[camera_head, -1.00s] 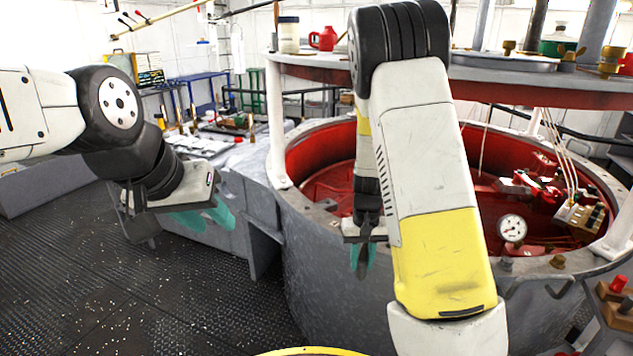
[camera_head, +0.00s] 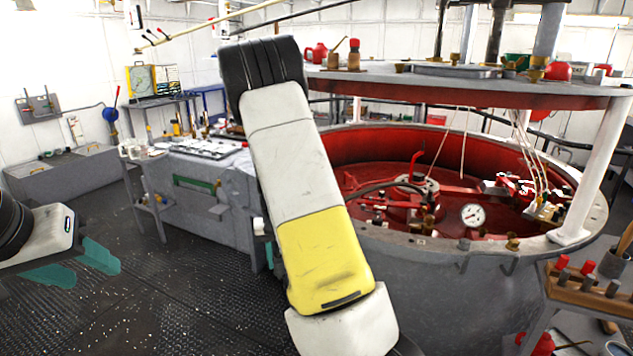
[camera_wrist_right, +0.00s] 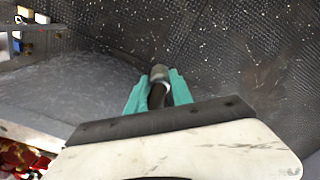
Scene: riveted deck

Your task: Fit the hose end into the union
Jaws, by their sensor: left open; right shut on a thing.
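My right gripper (camera_wrist_right: 158,82) is shut on the hose end (camera_wrist_right: 159,73) in the right wrist view. A grey collar and a short black length of it show between the teal fingers, over dark floor. In the head view my right arm's white and yellow link hides this gripper and the hose end. My left gripper (camera_head: 93,270) is open and empty at the far left of the head view, above the floor. I cannot tell which part is the union.
The drum's grey rim (camera_head: 448,246) surrounds the red interior, with a dial gauge (camera_head: 472,215) near its front edge. A round shelf (camera_head: 470,88) on white posts overhangs it. A grey bench (camera_head: 215,180) stands behind left. A wooden tool rack (camera_head: 590,293) is at right.

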